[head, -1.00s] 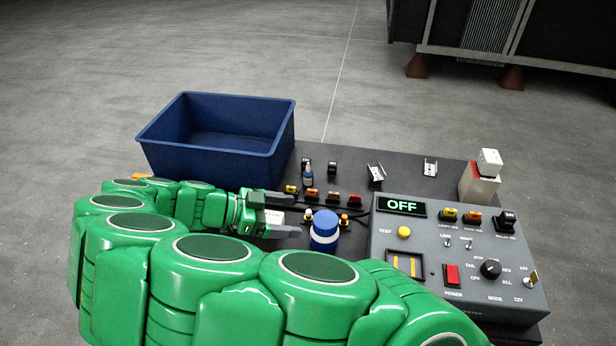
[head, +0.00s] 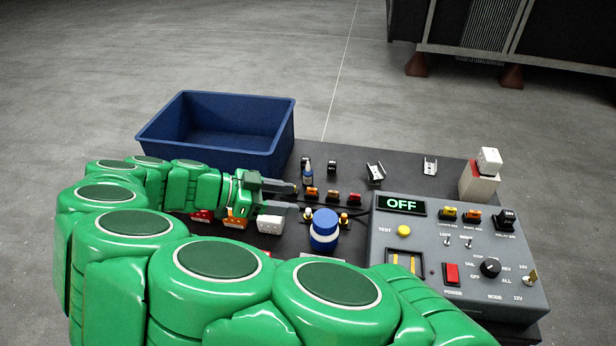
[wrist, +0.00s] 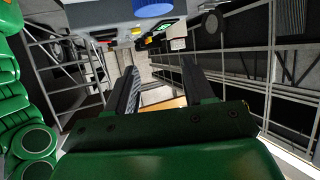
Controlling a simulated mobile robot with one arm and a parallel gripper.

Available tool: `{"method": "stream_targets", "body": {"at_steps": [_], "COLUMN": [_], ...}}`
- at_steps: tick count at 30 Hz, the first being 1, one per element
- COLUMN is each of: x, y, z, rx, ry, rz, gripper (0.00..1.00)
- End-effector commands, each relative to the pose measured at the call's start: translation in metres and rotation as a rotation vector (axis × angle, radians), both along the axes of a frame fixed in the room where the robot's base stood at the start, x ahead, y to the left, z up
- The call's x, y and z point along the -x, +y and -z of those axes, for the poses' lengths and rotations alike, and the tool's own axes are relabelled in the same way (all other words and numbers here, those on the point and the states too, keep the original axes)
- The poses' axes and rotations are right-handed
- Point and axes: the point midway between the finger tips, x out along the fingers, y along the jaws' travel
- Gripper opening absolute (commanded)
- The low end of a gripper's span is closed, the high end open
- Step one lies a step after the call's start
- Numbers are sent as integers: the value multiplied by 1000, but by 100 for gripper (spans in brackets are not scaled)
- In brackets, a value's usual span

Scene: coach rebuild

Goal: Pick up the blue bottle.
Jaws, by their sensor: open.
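A small blue bottle (head: 308,176) with a pale label band and a dark narrow tip stands upright on the dark bench top, right of the blue bin. My gripper (head: 293,199) is open, its two fingers pointing right. The far finger's tip is just left of and in front of the bottle in the head view; I cannot tell whether they touch. The bottle does not look to be between the fingers. In the wrist view my open fingers (wrist: 162,75) have no bottle visible between them.
A blue-lidded white jar (head: 325,231) stands close in front of my gripper; its lid shows in the wrist view (wrist: 154,8). Coloured fuses (head: 333,196) lie in a row by the bottle. A grey control box (head: 470,260) fills the right. The blue bin (head: 215,154) is behind my arm.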

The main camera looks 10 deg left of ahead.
Motion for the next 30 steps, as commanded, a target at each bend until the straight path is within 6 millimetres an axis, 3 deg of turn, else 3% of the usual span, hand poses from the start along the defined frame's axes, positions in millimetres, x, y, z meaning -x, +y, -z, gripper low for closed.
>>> {"method": "stream_targets", "body": {"at_steps": [12,23,30], "x": [0,-10,-16], "y": [0,-14,-16], "z": [-60,-30,-5], "rx": [-2,-194,-421], "ry": [-2,205,378], "rz": [0,33,47], "gripper": [53,53,53]}}
